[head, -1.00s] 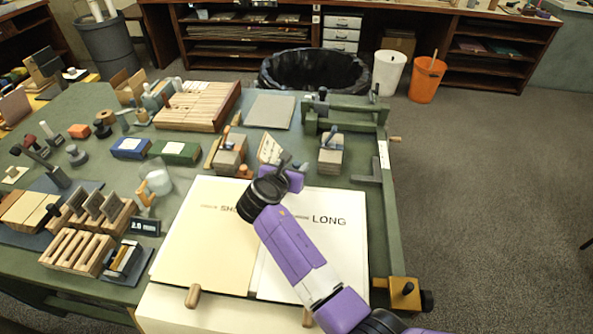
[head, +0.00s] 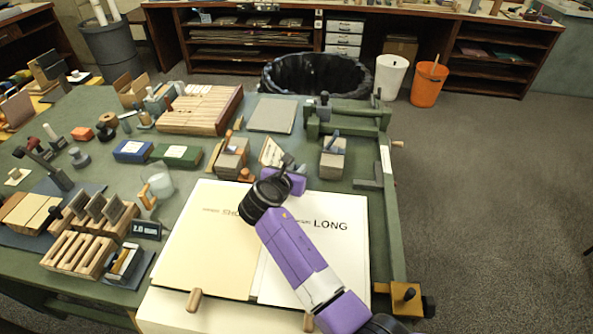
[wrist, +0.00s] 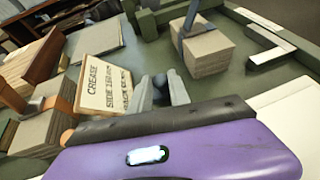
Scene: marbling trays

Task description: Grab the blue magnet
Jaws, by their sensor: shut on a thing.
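My gripper (head: 287,162) is above the table, just beyond the far edge of the white sheets. In the wrist view its two grey fingers (wrist: 161,88) are closed around a small dark blue-grey rounded thing (wrist: 160,81). Most of this thing is hidden by the fingers, so I cannot tell for certain that it is the blue magnet. Whether it touches the table is also unclear. No other blue magnet can be made out clearly.
A "CREASE" card (wrist: 106,88) stands close to the left of the fingers. A strapped block stack (wrist: 206,52) is to the right, another stack (head: 231,158) to the left. Sheets marked "LONG" (head: 320,250) lie nearer. A green press frame (head: 350,112) stands behind.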

